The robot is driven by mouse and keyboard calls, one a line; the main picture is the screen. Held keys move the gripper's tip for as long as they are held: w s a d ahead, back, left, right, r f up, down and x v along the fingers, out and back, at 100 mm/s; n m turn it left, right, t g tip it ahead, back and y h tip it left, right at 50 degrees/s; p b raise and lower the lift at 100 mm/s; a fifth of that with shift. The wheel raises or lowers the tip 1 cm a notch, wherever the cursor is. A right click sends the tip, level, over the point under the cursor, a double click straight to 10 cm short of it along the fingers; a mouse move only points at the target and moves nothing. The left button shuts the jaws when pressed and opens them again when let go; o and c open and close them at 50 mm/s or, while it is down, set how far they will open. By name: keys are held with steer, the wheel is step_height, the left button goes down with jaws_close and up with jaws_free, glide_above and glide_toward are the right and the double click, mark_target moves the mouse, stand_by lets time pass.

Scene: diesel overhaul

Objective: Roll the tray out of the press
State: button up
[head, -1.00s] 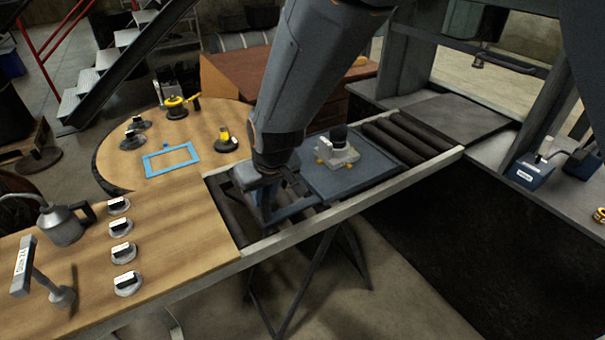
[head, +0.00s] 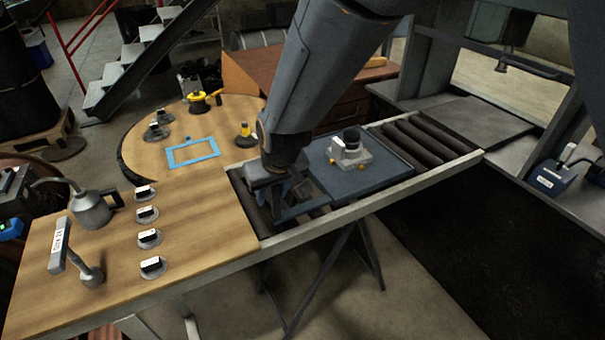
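The tray (head: 372,182) is a flat blue-grey plate lying on the roller track (head: 420,137), clear of the press bed. A light grey part with a black top (head: 350,150) and small yellow-orange details stands upright on it. My gripper (head: 285,205) is at the tray's left end, over the rollers, by the tray's handle-like frame. My arm hides part of the grip, so I cannot tell whether the fingers are shut on it. The press (head: 465,107) stands at the right, with its flat bed at the far end of the track.
A wooden bench (head: 110,262) with an oil can (head: 90,208), a T-shaped stand (head: 75,255) and several labelled round pads adjoins the track's left end. A round wooden table (head: 150,160) with a blue frame (head: 193,152) stands behind. Bare rollers lie between tray and press.

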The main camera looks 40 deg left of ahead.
steer(key=shift+w+d, duration=0.1)
steer(key=shift+w, duration=0.05)
steer(key=shift+d+r, duration=0.15)
steer(key=shift+r, duration=0.3)
steer(key=shift+b+v, duration=1.1)
steer(key=shift+v, duration=2.35)
steer(key=shift+f, duration=0.1)
